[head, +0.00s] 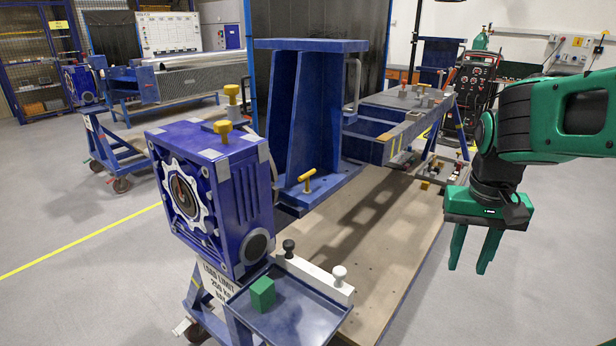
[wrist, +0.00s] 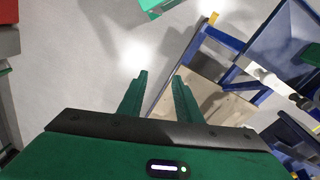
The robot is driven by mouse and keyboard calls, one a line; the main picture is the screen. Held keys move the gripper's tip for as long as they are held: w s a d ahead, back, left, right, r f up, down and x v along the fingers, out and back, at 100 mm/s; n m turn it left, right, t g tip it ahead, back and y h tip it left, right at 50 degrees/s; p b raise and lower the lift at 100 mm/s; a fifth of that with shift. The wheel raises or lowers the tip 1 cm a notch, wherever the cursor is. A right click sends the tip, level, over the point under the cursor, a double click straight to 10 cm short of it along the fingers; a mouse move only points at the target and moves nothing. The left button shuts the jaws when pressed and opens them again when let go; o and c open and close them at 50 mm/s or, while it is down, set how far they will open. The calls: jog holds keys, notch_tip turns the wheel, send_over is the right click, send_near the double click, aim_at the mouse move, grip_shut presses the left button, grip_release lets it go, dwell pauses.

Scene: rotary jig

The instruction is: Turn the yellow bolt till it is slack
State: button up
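Three yellow bolt-like parts show in the head view. A yellow knob-headed bolt (head: 223,127) stands on top of the blue gearbox housing (head: 232,190). A second yellow knob (head: 232,92) stands just behind it. A yellow T-handled bolt (head: 306,179) stands on the foot of the blue upright bracket (head: 296,120). I cannot tell which one the task means. My gripper (head: 468,270) hangs at the right, pointing down, well apart from all three. Its two green fingers, also seen in the wrist view (wrist: 160,77), are apart with nothing between them.
A blue tray (head: 290,318) holds a green block (head: 263,293). Beside it is a white bar (head: 315,280) with a black and a white knob. A blue frame (head: 370,145) and a welding machine (head: 472,85) stand behind. Grey floor lies below my gripper.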

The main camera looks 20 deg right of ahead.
jog(key=w+r+h, duration=0.1)
jog(key=w+r, duration=0.3)
jog(key=w, duration=0.7)
jog(key=m+t, duration=0.4)
send_near(308, 173)
jog(key=x, duration=1.1)
jog(key=shift+c, duration=0.3)
jog(key=shift+r, duration=0.1)
grip_shut()
